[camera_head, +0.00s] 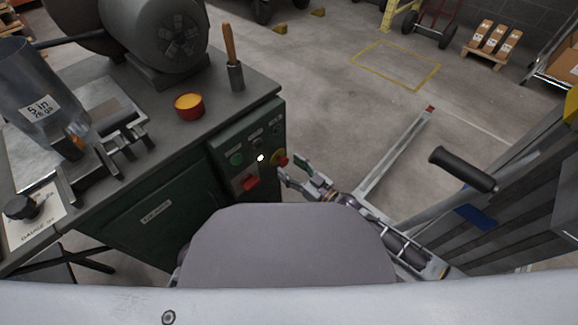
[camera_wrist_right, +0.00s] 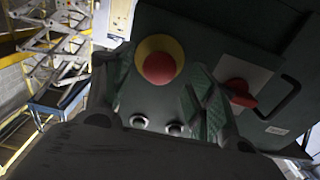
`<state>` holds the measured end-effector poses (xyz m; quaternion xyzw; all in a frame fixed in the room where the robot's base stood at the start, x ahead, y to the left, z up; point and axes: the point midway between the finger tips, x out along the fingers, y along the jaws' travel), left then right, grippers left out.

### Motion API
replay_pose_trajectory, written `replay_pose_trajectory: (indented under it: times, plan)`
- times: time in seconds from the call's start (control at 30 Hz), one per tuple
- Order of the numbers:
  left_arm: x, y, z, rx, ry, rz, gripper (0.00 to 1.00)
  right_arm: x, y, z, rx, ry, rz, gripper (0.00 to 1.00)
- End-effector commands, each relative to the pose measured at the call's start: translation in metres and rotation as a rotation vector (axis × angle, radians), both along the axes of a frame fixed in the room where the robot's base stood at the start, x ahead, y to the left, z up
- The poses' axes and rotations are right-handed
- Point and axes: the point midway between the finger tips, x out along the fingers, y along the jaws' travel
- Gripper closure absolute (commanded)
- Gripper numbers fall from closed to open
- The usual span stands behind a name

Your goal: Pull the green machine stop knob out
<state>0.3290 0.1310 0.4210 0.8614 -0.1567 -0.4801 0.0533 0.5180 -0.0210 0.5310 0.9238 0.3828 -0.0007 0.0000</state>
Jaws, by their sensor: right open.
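The stop knob (camera_head: 280,160) is a red mushroom button on a yellow base at the right of the green machine's control panel (camera_head: 225,147). In the right wrist view the red knob (camera_wrist_right: 159,67) and its yellow ring face the camera, near the upper middle. My right gripper (camera_head: 293,170) is open just right of the knob, its fingers pointing at the panel. In the wrist view its green-padded fingers (camera_wrist_right: 165,100) reach to either side below the knob. I cannot tell if they touch it. My left gripper is not in view.
A red-and-yellow pot (camera_head: 189,106) and a wooden-handled tool (camera_head: 230,50) stand on the bench top. Open floor lies right of the machine.

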Motion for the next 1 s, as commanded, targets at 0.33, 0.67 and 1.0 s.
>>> replay_pose_trajectory:
  times: [0.33, 0.67, 1.0]
  plan:
    - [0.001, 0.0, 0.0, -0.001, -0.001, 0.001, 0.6, -0.025, -0.025, 0.0, -0.001, 0.001, 0.0, 0.43]
    - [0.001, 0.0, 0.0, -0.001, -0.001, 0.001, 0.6, -0.047, -0.048, -0.001, -0.001, 0.001, -0.001, 0.43]
    - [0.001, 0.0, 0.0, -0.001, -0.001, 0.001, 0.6, -0.067, -0.067, 0.0, 0.0, 0.001, -0.001, 0.43]
